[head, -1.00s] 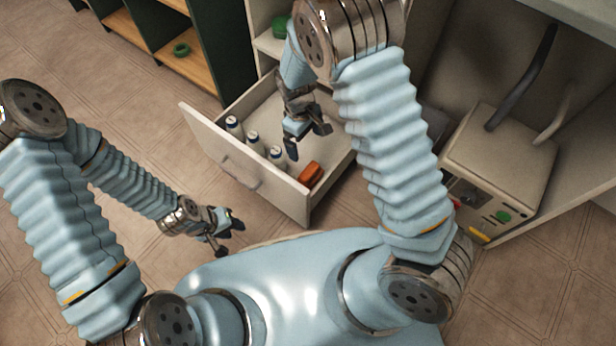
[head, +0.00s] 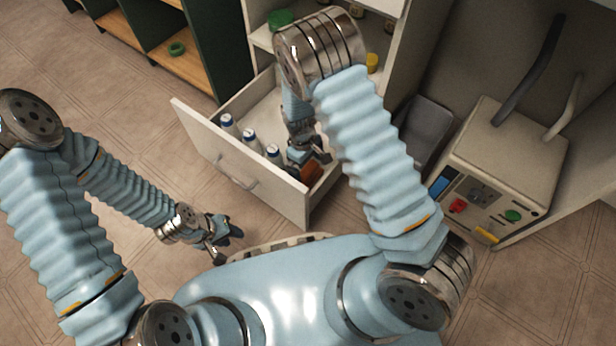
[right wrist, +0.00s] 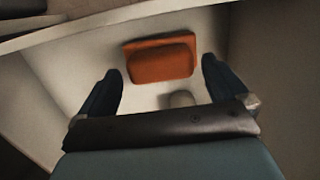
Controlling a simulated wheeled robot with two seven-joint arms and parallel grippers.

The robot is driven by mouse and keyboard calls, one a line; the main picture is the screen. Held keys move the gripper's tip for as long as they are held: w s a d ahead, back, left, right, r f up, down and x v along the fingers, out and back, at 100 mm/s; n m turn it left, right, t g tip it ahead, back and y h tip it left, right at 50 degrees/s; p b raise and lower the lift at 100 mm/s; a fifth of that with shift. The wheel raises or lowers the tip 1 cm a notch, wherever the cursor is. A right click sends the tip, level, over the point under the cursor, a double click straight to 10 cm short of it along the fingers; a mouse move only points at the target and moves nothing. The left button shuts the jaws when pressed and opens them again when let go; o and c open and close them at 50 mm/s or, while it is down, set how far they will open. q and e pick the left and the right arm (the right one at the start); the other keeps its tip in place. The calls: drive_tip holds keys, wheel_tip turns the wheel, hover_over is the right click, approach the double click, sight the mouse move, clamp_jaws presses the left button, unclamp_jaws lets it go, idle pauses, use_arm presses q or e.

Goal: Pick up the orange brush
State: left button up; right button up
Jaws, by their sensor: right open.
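The orange brush (right wrist: 160,62) lies in the open drawer (head: 235,168), near its front right corner. In the head view the brush (head: 313,174) is partly hidden by my right gripper (head: 308,163). In the right wrist view the open fingers of my right gripper (right wrist: 160,85) stand to either side of the brush's near part, apart from it, with nothing held. My left gripper (head: 226,240) hangs outside the drawer over the floor, its fingers apart and empty.
Several white bottles with blue caps, such as one (head: 249,137), stand along the drawer's front wall. A beige machine (head: 510,150) with buttons stands to the right. A grey bin (head: 425,130) is beside it. The drawer walls surround my right gripper.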

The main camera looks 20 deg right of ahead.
sight(308, 169)
wheel_tip(308, 169, down, 3)
drive_tip(key=shift+s+d+f+b, duration=0.1)
drive_tip(key=shift+f+b, duration=0.05)
drive_tip(key=shift+b, duration=0.15)
drive_tip(key=c, duration=0.9)
drive_tip(key=shift+o, duration=0.2)
wheel_tip(308, 169, up, 10)
drive_tip(key=shift+r+p, duration=0.1)
drive_tip(key=shift+p, duration=1.15)
